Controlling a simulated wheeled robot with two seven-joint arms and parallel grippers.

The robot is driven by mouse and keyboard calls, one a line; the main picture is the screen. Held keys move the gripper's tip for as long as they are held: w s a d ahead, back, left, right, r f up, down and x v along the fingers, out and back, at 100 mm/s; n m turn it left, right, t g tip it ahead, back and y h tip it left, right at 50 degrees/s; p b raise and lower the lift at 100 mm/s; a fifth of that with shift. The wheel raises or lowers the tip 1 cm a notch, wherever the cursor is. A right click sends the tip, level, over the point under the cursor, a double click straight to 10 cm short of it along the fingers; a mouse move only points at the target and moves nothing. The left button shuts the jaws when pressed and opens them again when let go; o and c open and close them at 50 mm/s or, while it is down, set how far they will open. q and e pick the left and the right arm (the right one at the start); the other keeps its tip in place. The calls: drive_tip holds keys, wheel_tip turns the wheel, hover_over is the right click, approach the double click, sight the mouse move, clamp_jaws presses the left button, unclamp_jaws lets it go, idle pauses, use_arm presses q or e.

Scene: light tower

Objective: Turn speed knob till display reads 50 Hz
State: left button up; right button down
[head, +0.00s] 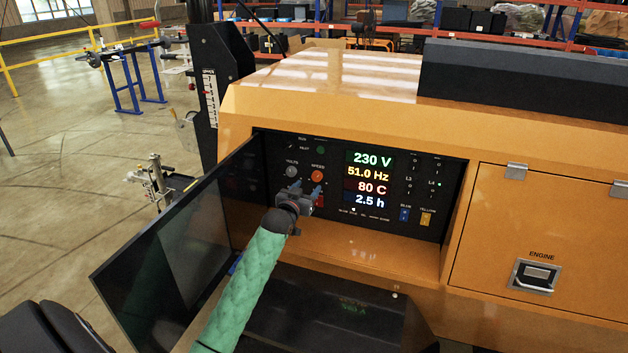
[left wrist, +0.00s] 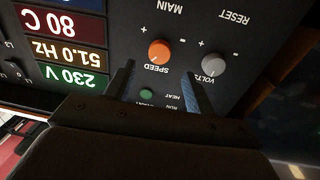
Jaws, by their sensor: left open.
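The orange speed knob (head: 317,176) is on the dark control panel, right of the grey volts knob (head: 292,171). In the left wrist view, which is upside down, the speed knob (left wrist: 160,51) and the volts knob (left wrist: 214,64) also show. The display (head: 369,172) reads 230 V, 51.0 Hz, 80 C and 2.5 h. My left gripper (head: 304,191) is in front of the panel just below the knobs. Its fingers (left wrist: 160,82) are apart with nothing between them, and the speed knob appears beyond the tips. I cannot tell the exact gap to the knob. My right gripper is out of view.
The panel sits recessed in an orange housing (head: 340,108). An open dark door (head: 165,245) stands left of my left arm. Blue (head: 404,214) and yellow (head: 426,219) switches are at the panel's lower right. A closed engine door (head: 545,235) is further right.

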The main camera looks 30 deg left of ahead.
sight(316, 178)
use_arm(q)
drive_tip(key=w, duration=0.1)
drive_tip(key=w+p, duration=0.1)
drive_tip(key=w, duration=0.2)
drive_tip(key=shift+w+a, duration=0.35)
drive_tip(key=shift+a, duration=0.05)
drive_tip(key=shift+w+p, duration=0.35)
drive_tip(key=shift+w, duration=0.15)
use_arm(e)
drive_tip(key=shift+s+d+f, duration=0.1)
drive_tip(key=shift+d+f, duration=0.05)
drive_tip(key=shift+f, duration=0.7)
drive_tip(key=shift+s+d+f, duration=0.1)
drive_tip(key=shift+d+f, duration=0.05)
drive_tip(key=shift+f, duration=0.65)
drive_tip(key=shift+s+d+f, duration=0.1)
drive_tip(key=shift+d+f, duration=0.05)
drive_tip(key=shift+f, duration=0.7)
use_arm(q)
drive_tip(key=c, duration=1)
drive_tip(key=shift+o, duration=0.2)
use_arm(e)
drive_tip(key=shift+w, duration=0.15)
